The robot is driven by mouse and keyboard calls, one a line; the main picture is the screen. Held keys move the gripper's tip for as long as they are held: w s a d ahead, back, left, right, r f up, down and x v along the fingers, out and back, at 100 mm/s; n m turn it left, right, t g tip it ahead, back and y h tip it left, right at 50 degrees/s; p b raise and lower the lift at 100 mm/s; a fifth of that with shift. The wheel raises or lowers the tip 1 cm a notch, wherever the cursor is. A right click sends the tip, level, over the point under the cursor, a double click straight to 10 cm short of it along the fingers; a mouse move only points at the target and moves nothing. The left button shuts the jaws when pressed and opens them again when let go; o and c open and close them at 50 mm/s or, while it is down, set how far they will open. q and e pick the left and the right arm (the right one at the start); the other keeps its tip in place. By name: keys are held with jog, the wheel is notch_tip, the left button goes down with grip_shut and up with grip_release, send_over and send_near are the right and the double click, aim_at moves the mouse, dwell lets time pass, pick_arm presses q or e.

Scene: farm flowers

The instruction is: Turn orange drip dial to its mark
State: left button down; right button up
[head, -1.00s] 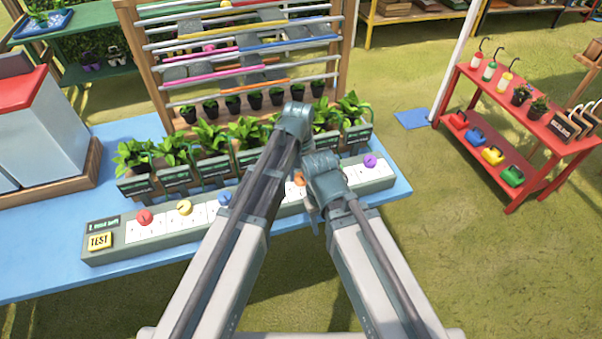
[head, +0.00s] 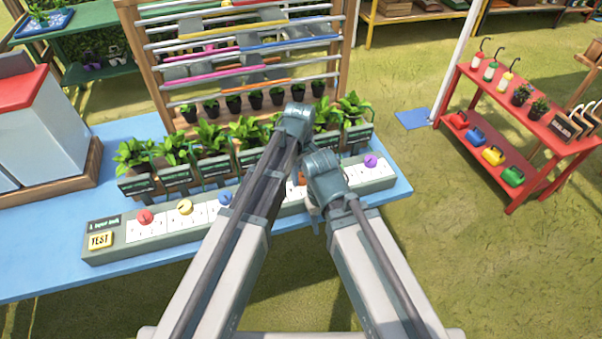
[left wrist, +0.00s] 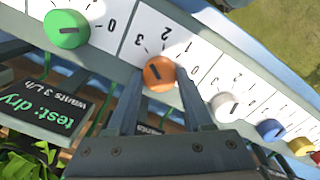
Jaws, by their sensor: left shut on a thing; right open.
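The orange dial (left wrist: 159,73) sits on a white face with numbers 0 to 3, on the long grey dial panel (left wrist: 235,70). A dark pointer line shows on it, but I cannot tell which number it points to. In the head view the orange dial (head: 300,179) shows only partly between my arms. My left gripper (left wrist: 161,78) is shut on the dial, one finger on each side. In the head view my left gripper (head: 296,125) hides its own fingers. My right gripper (head: 314,197) is open and low in front of the panel, partly hidden by its wrist.
Green (left wrist: 67,29), white (left wrist: 224,106) and blue (left wrist: 270,130) dials flank the orange one. A purple dial (head: 370,160) is at the panel's right end, a TEST button (head: 100,240) at its left. Potted plants (head: 212,138) with dark signs stand close behind. The blue table (head: 60,260) is clear in front.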

aim_at(300, 177)
pick_arm(q)
jog(key=shift+s+n, duration=0.1)
jog(key=shift+n, duration=0.5)
jog(key=shift+c, duration=1.4)
grip_release()
notch_tip(300, 177, up, 14)
jog(key=p, duration=1.3)
jog(key=shift+p, duration=0.4)
jog(key=shift+a+f, duration=0.1)
jog(key=shift+f, duration=0.05)
jog(key=shift+s, duration=0.1)
